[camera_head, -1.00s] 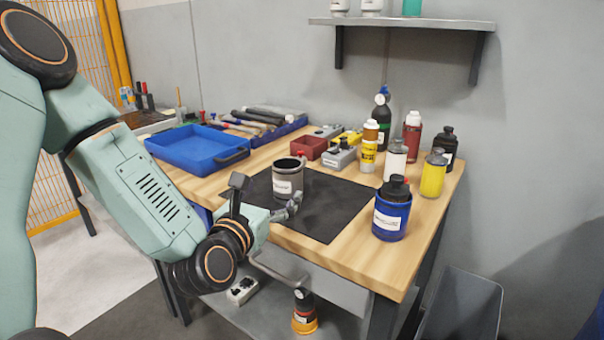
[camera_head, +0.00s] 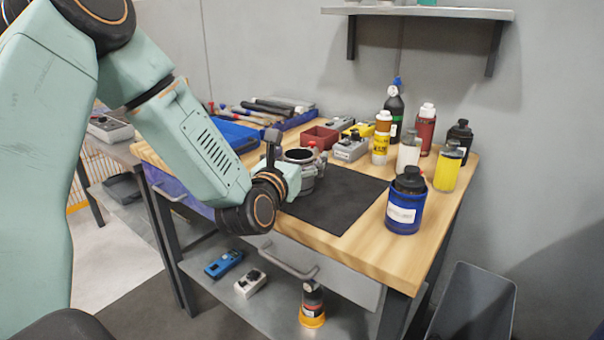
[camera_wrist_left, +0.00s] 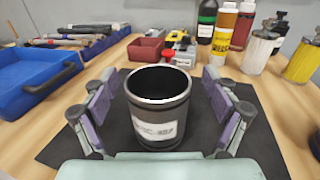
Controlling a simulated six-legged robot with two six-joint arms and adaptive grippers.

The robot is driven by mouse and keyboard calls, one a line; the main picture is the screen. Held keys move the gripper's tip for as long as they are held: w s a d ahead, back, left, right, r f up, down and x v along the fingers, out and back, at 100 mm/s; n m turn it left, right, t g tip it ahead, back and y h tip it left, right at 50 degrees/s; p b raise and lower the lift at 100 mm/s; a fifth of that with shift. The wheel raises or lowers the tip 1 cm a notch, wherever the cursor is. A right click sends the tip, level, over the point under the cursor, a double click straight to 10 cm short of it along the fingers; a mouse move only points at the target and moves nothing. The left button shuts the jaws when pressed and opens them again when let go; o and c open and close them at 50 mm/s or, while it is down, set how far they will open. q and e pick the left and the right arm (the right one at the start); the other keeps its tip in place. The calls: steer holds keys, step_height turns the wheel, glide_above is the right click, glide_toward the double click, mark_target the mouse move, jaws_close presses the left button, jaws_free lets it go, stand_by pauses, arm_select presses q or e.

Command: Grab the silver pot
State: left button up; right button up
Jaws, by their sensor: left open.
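The silver pot (camera_wrist_left: 158,110) is a grey metal cylinder with a dark inside, a bright rim and a white label. It stands upright on the black mat (camera_head: 348,206) on the wooden table. In the head view the pot (camera_head: 300,156) is mostly hidden behind my left wrist. In the left wrist view my left gripper (camera_wrist_left: 160,118) is open, with one finger on each side of the pot. A gap shows between the pot and each finger. My right gripper is in neither view.
A blue tray (camera_wrist_left: 30,80) lies left of the mat and a red bin (camera_head: 320,137) behind it. Several bottles and a blue container (camera_head: 404,208) stand to the right. A drawer handle (camera_head: 288,262) juts from the table front. A shelf (camera_head: 420,12) hangs above.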

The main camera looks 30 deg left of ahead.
arm_select(q)
steer(key=shift+a, duration=0.2)
steer(key=shift+c, duration=0.2)
steer(key=shift+w+d, duration=0.1)
steer(key=shift+d, duration=0.05)
steer(key=c, duration=1.3)
